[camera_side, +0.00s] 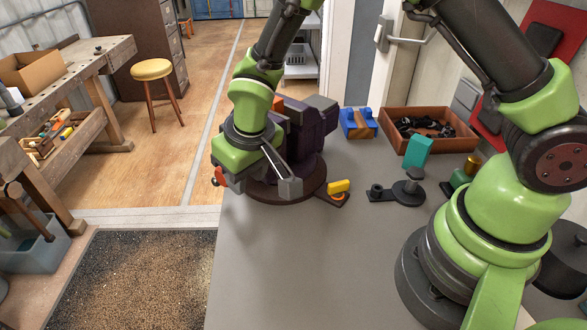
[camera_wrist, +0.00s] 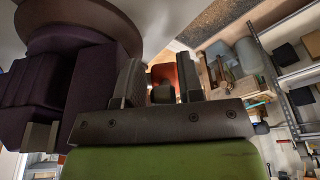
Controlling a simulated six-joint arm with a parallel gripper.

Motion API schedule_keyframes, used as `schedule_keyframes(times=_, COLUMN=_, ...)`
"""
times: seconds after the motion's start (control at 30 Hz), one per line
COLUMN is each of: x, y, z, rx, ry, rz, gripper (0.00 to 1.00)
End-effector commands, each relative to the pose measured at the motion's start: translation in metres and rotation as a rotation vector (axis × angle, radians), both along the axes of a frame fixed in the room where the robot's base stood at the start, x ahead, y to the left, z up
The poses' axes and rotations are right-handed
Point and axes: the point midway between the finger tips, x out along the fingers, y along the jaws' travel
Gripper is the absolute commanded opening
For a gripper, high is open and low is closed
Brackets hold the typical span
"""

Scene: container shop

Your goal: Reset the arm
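My gripper (camera_wrist: 161,82) shows in the wrist view with its two dark fingers apart. A small dark rounded part and a reddish surface show in the gap between them; I cannot tell how far off these are. A dark purple machine with block-like parts (camera_wrist: 85,75) stands close to the left of the fingers. In the side view the same purple machine (camera_side: 318,130) sits on a round brown base (camera_side: 262,190) on the grey bench. My green wrist is low in front of its left side, and my fingertips are hard to make out there.
A blue and wooden block (camera_side: 358,124), a brown tray with a dark chain-like item (camera_side: 465,139), a teal block (camera_side: 417,152), a dark stand (camera_side: 408,193) and a yellow piece (camera_side: 339,187) lie right of the machine. The front of the bench (camera_side: 300,280) is clear.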

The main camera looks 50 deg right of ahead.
Motion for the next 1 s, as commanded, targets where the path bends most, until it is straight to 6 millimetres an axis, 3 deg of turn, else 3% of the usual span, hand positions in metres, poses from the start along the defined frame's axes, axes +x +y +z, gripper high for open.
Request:
schedule_keyframes(times=0.37, x=0.002, y=0.001, z=0.006, rx=0.003, ry=-0.009, rz=0.000, gripper=0.47)
schedule_keyframes(times=0.8, x=0.003, y=0.001, z=0.057, rx=0.004, ry=-0.011, rz=0.001, gripper=0.47)
schedule_keyframes(times=1.0, x=0.002, y=0.001, z=0.062, rx=0.004, ry=-0.008, rz=0.001, gripper=0.47)
